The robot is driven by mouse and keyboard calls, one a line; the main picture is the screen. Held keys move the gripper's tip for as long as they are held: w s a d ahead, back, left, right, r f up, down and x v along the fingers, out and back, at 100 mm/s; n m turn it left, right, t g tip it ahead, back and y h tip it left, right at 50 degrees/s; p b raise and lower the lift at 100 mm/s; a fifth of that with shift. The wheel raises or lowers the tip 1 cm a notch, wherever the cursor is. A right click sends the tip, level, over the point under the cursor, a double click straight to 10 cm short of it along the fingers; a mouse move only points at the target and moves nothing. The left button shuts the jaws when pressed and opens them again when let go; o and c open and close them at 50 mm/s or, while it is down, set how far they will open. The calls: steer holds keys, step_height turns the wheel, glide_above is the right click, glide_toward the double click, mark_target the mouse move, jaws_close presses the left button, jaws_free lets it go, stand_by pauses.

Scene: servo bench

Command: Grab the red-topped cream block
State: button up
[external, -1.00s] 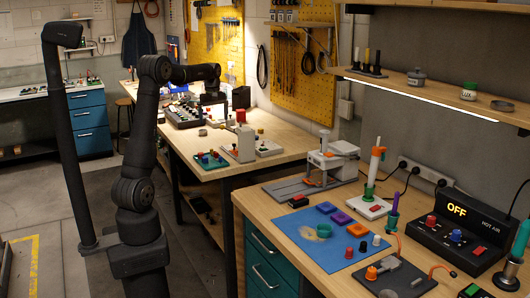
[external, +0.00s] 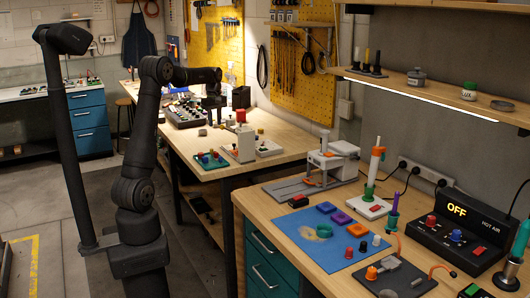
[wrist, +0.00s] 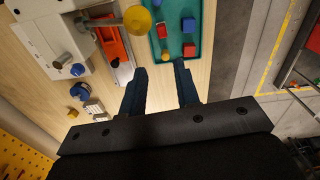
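A cream block with a red top (external: 243,146) stands upright on the far bench in the external view, right of the green tray. A pale cream body (wrist: 58,32) at the upper left of the wrist view, beside an orange-red strip, looks like the same thing; its red top is not clear there. My gripper (external: 214,116) hangs above the bench, left of and apart from the block. In the wrist view my gripper (wrist: 160,68) has its two fingers spread, with only bare wood and the tray edge showing between them.
The green tray (wrist: 156,42) holds several small red, blue and yellow pieces. A yellow knob (wrist: 137,19) on a rod sticks out near the cream body. Blue knobs (wrist: 78,70) lie left of the fingers.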

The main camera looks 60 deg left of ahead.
glide_toward(215, 153)
steer(key=f, duration=0.3)
steer(key=w+f, duration=0.1)
steer(key=f, duration=0.1)
steer(key=shift+a+f, duration=0.15)
steer(key=shift+a, duration=0.2)
steer(key=shift+s+a+f, duration=0.1)
steer(key=shift+f, duration=1.25)
steer(key=shift+s+a+f, duration=0.1)
steer(key=shift+f, duration=1.2)
jaws_close()
